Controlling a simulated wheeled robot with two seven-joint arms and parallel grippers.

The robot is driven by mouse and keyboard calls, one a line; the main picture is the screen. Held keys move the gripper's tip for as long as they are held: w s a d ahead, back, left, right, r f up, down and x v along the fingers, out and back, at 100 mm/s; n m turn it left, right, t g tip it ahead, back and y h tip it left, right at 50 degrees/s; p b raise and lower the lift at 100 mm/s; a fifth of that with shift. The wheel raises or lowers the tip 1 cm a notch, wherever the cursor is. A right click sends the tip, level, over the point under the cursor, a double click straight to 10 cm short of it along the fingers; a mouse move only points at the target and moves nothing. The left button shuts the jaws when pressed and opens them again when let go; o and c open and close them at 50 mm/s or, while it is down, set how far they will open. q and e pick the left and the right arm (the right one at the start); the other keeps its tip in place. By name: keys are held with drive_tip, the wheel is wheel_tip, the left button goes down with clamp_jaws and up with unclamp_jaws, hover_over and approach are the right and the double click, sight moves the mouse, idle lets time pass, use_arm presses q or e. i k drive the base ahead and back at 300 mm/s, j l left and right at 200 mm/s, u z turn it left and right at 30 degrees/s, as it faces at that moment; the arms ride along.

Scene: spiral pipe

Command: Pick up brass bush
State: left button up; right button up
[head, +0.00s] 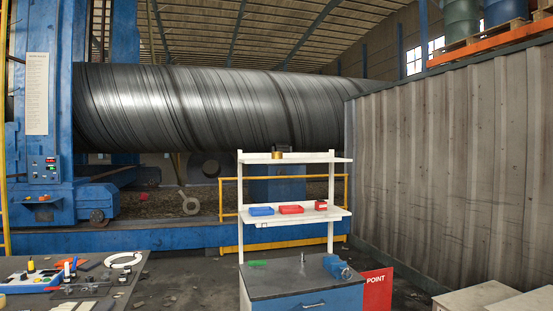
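A small brass-coloured ring or cylinder (277,155), which looks like the brass bush, sits on the top white shelf (315,156) of the rack, left of the middle. A dark object (283,148) shows right behind it; whether the two touch cannot be told. Neither of my grippers shows in the head view.
The lower shelf holds a blue tray (262,211), a red tray (291,209) and a small red box (321,205). The blue cabinet (330,299) below carries a blue device (337,267). A cluttered table (135,275) stands at left. Floor between them is open.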

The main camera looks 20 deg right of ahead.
sight(275, 154)
drive_tip(key=i+l, duration=0.15)
drive_tip(key=i, duration=0.55)
drive_tip(key=i+l, duration=0.15)
drive_tip(key=i, duration=0.55)
